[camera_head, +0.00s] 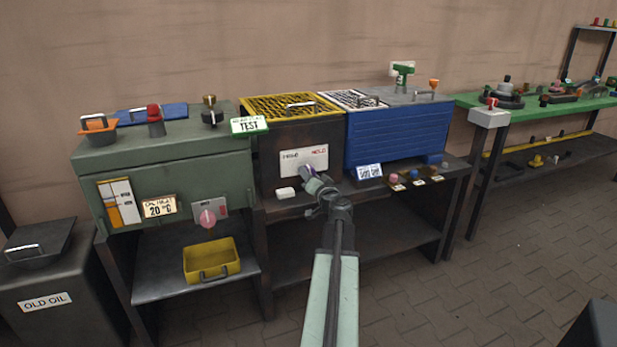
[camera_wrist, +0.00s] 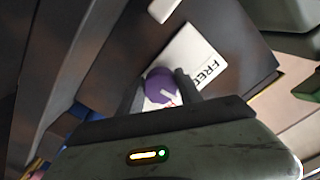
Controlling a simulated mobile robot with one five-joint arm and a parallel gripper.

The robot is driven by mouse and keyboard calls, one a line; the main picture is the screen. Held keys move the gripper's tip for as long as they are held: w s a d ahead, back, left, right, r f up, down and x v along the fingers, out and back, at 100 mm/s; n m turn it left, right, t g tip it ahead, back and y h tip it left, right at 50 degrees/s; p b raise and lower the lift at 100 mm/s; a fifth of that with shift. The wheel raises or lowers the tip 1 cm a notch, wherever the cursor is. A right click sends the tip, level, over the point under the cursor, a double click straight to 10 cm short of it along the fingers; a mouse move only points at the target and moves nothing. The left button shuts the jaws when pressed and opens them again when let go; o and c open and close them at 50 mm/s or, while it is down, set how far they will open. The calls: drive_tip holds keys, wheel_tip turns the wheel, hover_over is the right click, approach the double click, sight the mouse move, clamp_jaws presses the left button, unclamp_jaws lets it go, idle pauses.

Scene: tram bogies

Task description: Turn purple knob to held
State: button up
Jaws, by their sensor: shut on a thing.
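The purple knob (camera_wrist: 161,86) sits on a white plate (camera_head: 304,161) on the front of the dark unit under the yellow mesh lid. In the head view the plate carries two words, the right one red and reading like "HELD". In the wrist view the plate shows the letters "FREE" (camera_wrist: 208,70), partly cut by a finger. My gripper (camera_wrist: 160,88) is shut on the purple knob, one finger on each side. A white mark on the knob's face points toward the lower right in the wrist view. In the head view my gripper (camera_head: 312,184) hides much of the knob.
A green cabinet with a pink knob (camera_head: 207,218) stands left, above a yellow tray (camera_head: 211,260). The lower shelf before my arm is clear.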

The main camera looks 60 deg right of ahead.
drive_tip(key=m, duration=0.4)
drive_tip(key=shift+w+r+m, duration=0.2)
drive_tip(key=shift+w+m, duration=0.05)
drive_tip(key=shift+m, duration=0.05)
drive_tip(key=shift+a+m, duration=0.1)
drive_tip(key=shift+m, duration=2.4)
drive_tip(key=o, duration=1.4)
drive_tip(key=shift+c, duration=0.2)
drive_tip(key=shift+s, duration=0.1)
drive_tip(key=v, duration=0.7)
drive_tip(key=shift+s+a, duration=0.25)
